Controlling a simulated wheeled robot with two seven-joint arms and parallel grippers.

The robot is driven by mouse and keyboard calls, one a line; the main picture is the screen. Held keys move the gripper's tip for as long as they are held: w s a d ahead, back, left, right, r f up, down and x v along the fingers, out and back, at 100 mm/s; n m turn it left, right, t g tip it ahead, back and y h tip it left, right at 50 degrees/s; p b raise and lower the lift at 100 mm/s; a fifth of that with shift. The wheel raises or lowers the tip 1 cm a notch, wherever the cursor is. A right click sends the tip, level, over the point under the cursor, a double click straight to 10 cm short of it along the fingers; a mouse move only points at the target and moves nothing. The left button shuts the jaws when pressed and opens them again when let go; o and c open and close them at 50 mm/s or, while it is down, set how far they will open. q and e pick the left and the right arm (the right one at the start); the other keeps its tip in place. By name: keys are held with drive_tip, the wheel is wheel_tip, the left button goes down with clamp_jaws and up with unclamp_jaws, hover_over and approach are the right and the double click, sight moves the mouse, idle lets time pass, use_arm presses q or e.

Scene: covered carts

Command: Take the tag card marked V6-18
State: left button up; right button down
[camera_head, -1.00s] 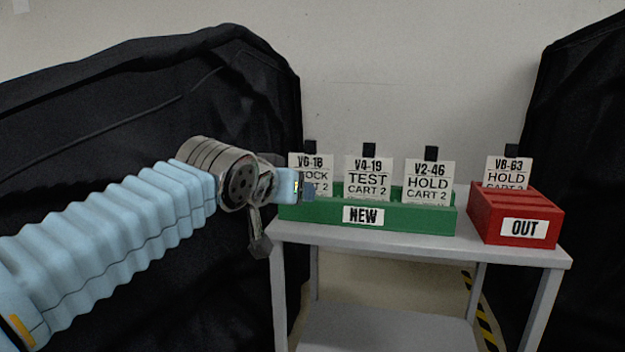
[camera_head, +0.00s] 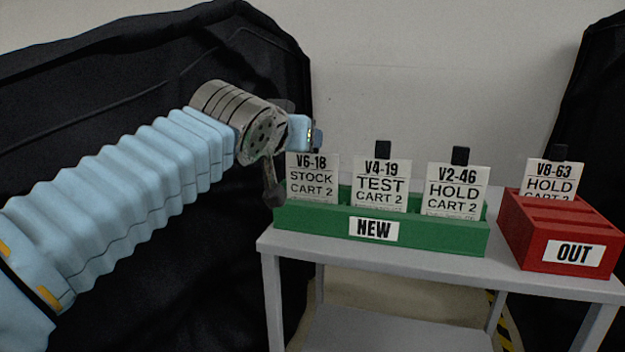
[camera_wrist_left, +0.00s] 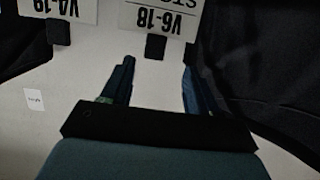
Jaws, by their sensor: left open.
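The tag card marked V6-18 (camera_head: 312,180), with STOCK and CART 2 below, stands upright at the left end of the green NEW rack (camera_head: 440,233). My left gripper (camera_head: 317,138) is at the card's top edge in the head view and covers its black tab there. In the left wrist view the V6-18 card (camera_wrist_left: 158,18) appears upside down at the top. Its black tab (camera_wrist_left: 155,47) lies ahead of the two parted fingers (camera_wrist_left: 155,78), roughly between them and apart from them. The gripper is open and empty.
Cards V4-19 (camera_head: 380,185) and V2-46 (camera_head: 456,190) stand to the right in the same rack. A red OUT rack (camera_head: 570,252) holds card V8-63 (camera_head: 549,178). Both racks sit on a grey cart (camera_head: 400,257). A black cover (camera_head: 150,80) hangs close behind my left arm.

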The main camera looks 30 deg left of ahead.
use_arm(q)
drive_tip(key=p, duration=0.1)
hover_over(312, 176)
drive_tip(key=shift+w+a+f, duration=0.1)
drive_tip(key=shift+w+f, duration=0.05)
drive_tip(key=shift+f, duration=0.8)
drive_tip(key=shift+c, duration=0.4)
clamp_jaws()
